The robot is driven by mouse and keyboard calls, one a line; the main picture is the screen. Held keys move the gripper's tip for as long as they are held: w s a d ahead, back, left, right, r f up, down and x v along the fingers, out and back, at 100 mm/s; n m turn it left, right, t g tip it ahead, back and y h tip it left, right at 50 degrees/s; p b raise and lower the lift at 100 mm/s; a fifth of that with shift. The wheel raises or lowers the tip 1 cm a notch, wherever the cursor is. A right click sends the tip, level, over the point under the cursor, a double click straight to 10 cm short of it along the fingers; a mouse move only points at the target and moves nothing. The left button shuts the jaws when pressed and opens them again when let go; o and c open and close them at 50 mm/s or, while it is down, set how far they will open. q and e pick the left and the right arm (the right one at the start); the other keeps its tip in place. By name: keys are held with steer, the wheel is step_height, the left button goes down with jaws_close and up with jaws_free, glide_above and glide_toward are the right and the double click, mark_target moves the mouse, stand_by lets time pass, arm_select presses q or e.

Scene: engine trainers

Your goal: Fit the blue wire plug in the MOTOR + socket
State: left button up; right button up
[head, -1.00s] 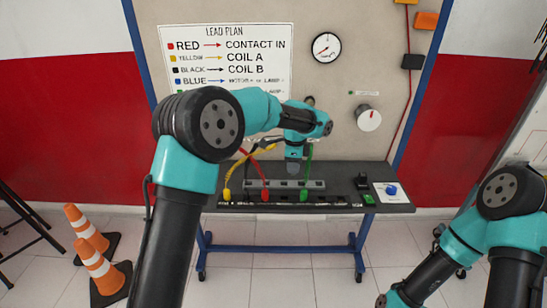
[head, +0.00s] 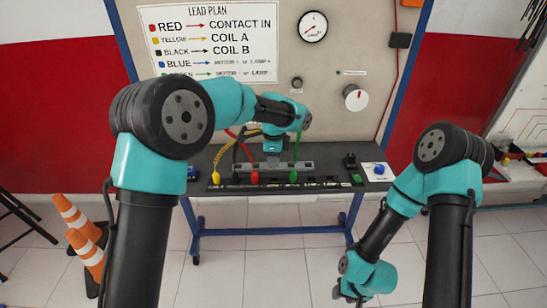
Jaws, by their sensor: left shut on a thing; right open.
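My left arm reaches over the bench, and its gripper (head: 273,161) points down at the grey bar, between the red plug (head: 255,176) and the green plug (head: 294,176). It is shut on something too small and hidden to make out. A yellow plug (head: 216,178) stands further left. I cannot make out a blue wire plug for certain; a small blue thing (head: 192,173) lies at the bench's left end. The MOTOR + socket cannot be picked out, as the front-edge labels are too small to read. My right gripper (head: 349,293) is open and empty, low in front of the bench.
The dark bench top (head: 330,178) carries a grey bar (head: 305,166). A blue knob (head: 379,169) on a white plate and a black switch (head: 350,160) are at the right. The lead plan (head: 212,40) hangs behind. Traffic cones (head: 78,222) stand on the floor at left.

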arm_select(q)
steer(key=shift+f, duration=2.65)
steer(key=shift+f, duration=0.85)
steer(key=o, duration=0.7)
steer(key=shift+c, duration=0.2)
steer(key=shift+r, duration=2.75)
steer(key=shift+r, duration=0.1)
steer(key=shift+r, duration=0.85)
steer(key=shift+o, duration=0.3)
